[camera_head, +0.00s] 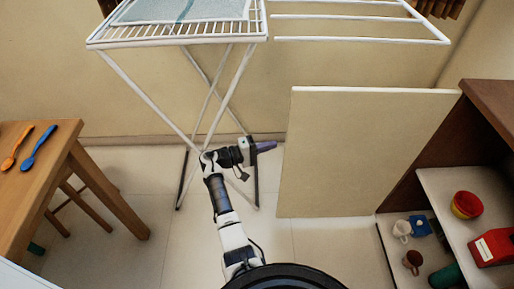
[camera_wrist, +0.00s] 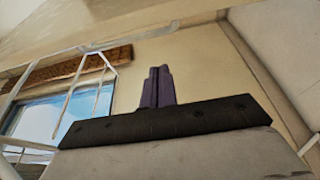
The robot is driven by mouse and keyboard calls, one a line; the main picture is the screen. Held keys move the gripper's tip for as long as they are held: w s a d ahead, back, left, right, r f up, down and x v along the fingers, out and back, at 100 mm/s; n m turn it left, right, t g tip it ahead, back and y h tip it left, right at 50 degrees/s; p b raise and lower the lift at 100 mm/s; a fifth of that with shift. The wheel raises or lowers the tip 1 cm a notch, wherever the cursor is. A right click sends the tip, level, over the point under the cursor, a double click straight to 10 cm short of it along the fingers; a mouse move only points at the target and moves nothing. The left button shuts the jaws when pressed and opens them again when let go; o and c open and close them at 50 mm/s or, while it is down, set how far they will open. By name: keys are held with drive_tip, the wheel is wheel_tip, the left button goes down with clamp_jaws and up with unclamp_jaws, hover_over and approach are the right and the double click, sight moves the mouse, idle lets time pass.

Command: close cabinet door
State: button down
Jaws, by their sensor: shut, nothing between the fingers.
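The cabinet door (camera_head: 365,152) is a flat beige panel with a white top edge. It stands wide open, swung out to the left of the brown cabinet (camera_head: 490,100) at the right in the head view. My gripper (camera_head: 268,146) is just left of the door's free edge, pointing right towards it. A small gap seems to separate them, though the depth is hard to judge. In the wrist view, its purple fingers (camera_wrist: 158,86) are together with nothing between them. The door cannot be made out clearly in the wrist view.
A white drying rack (camera_head: 180,42) stands behind my arm. A wooden table (camera_head: 60,150) with orange and blue spoons is at the left. The open cabinet's shelf (camera_head: 450,205) holds a red and yellow bowl (camera_head: 466,205) and a red box (camera_head: 494,247); mugs stand lower. Floor shows below the door.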

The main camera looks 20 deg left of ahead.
drive_tip(key=shift+s+d+p, duration=0.45)
drive_tip(key=shift+s+d, duration=0.1)
drive_tip(key=shift+d, duration=0.3)
drive_tip(key=shift+s+d+p, duration=0.4)
drive_tip(key=shift+s+d, duration=0.15)
drive_tip(key=shift+d, duration=0.25)
drive_tip(key=shift+s, duration=0.1)
